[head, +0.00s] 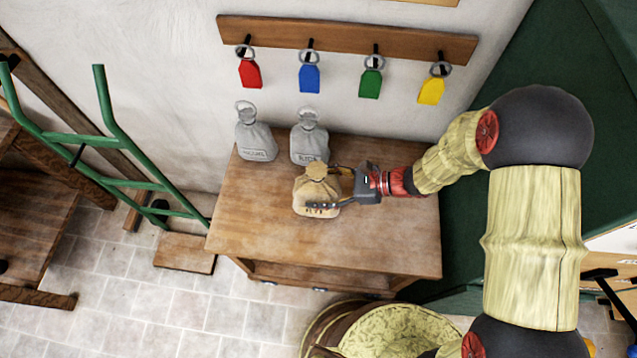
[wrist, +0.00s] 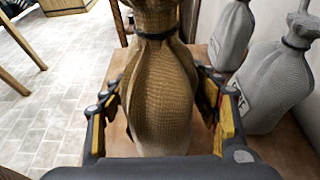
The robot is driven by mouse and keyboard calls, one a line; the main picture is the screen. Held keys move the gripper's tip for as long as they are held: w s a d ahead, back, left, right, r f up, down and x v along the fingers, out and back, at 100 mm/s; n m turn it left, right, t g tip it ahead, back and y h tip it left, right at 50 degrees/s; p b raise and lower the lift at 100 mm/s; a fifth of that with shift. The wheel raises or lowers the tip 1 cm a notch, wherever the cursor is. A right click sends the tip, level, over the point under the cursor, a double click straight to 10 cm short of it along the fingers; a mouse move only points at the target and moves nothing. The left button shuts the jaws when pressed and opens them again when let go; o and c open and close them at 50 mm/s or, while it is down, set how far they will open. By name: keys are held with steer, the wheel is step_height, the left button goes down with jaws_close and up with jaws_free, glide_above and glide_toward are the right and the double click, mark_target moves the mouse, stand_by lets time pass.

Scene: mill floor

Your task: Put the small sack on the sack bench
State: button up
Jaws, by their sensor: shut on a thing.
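The small sack (head: 316,189) is tan with a tied neck. In the head view it is over the middle of a wooden bench (head: 262,231), in front of two grey sacks. My gripper (head: 322,189) comes in from the right and is shut around the sack's body. In the wrist view the sack (wrist: 160,95) is upright between the two fingers (wrist: 160,112). I cannot tell whether its bottom touches the bench top, since the lower part is hidden by my gripper.
Two grey sacks, one on the left (head: 256,140) and one on the right (head: 310,142), stand at the bench's back edge. Coloured tags hang from a wall rack (head: 345,36). A green hand truck (head: 130,184) is at left, a basket (head: 400,325) in front. The bench's front left is clear.

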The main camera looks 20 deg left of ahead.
steer(key=shift+f+b, duration=0.55)
steer(key=shift+f, duration=1.3)
steer(key=o, duration=2.1)
steer(key=shift+f, duration=0.15)
steer(key=shift+c, duration=0.2)
steer(key=p+v, duration=0.3)
steer(key=v, duration=0.9)
steer(key=shift+d, duration=0.1)
